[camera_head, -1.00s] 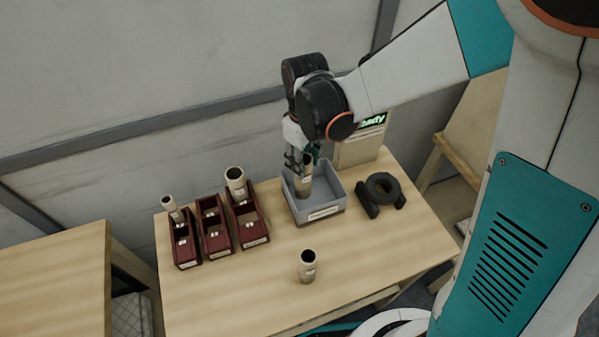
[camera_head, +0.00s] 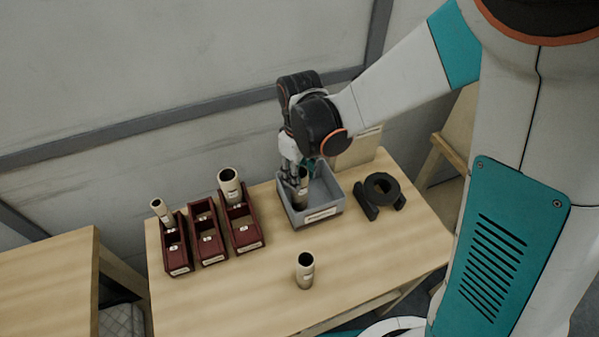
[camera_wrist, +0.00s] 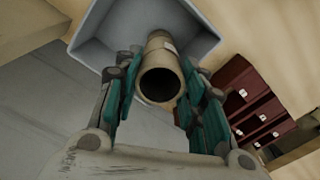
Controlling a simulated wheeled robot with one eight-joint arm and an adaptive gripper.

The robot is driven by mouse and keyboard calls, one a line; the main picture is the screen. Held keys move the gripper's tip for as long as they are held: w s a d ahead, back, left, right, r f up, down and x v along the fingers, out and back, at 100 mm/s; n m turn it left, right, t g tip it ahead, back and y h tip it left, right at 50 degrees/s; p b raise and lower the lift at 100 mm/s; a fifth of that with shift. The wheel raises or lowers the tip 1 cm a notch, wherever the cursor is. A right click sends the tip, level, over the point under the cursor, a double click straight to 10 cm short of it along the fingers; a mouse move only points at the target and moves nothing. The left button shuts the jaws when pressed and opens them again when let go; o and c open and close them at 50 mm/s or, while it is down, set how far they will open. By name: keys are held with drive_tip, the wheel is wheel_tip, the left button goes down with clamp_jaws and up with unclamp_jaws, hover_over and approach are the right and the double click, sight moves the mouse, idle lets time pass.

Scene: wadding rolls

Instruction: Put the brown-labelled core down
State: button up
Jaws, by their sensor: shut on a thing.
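My gripper (camera_head: 298,172) is shut on a tan core (camera_head: 301,190) with a dark open end. The core is inside the grey bin (camera_head: 330,214), low between its walls, near the left side. In the wrist view the core (camera_wrist: 161,78) sits between the teal finger pads, with a pale label on its side and the grey bin (camera_wrist: 90,42) around its far end. I cannot make out the label's colour. Whether the core touches the bin floor is hidden.
Another core (camera_head: 305,272) stands upright on the table in front of the bin. Red-brown divided trays (camera_head: 210,250) stand to the left, two with cores standing in them. A black ring-shaped holder (camera_head: 372,212) is right of the bin. The table front (camera_head: 230,300) is clear.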

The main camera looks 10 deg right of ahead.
drive_tip(key=o, duration=0.8)
wheel_tip(320, 180, up, 13)
drive_tip(key=p, duration=0.9)
drive_tip(key=shift+f, duration=0.2)
